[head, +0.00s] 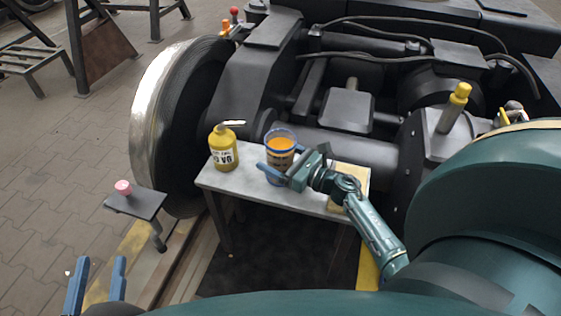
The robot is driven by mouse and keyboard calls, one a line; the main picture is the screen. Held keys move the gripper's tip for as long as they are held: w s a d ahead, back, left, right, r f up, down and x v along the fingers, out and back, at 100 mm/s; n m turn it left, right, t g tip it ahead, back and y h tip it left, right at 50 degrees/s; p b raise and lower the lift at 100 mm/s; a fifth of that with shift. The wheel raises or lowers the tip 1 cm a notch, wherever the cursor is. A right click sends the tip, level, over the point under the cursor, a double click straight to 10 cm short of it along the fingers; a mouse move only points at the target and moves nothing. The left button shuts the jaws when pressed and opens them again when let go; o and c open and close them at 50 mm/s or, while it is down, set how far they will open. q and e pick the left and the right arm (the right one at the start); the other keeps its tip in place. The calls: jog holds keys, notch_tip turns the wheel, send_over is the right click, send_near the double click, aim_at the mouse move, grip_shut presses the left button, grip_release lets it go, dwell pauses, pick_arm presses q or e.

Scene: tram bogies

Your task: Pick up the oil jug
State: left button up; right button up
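A clear jug with a blue rim and orange oil (281,143) stands upright on the small grey bench (245,180). My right gripper (283,168) is at the jug's right side, with a blue finger crossing in front of its lower part. The other finger is not clearly visible, so I cannot tell whether it is open or closed on the jug. A yellow bottle (223,150) with a dark-lettered label stands to the left of the jug. My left gripper (96,283) is at the bottom left, far from the bench, with its two blue fingers apart and empty.
A yellow pad (358,174) lies at the bench's right end. A large steel wheel (160,105) and the dark bogie frame (345,110) stand close behind the bench. A small dark stand (146,204) with a pink-topped object (124,187) is at the left. Open floor lies further left.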

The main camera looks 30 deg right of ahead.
jog(key=c, duration=0.8)
jog(key=shift+r, duration=0.25)
jog(key=shift+c, duration=0.2)
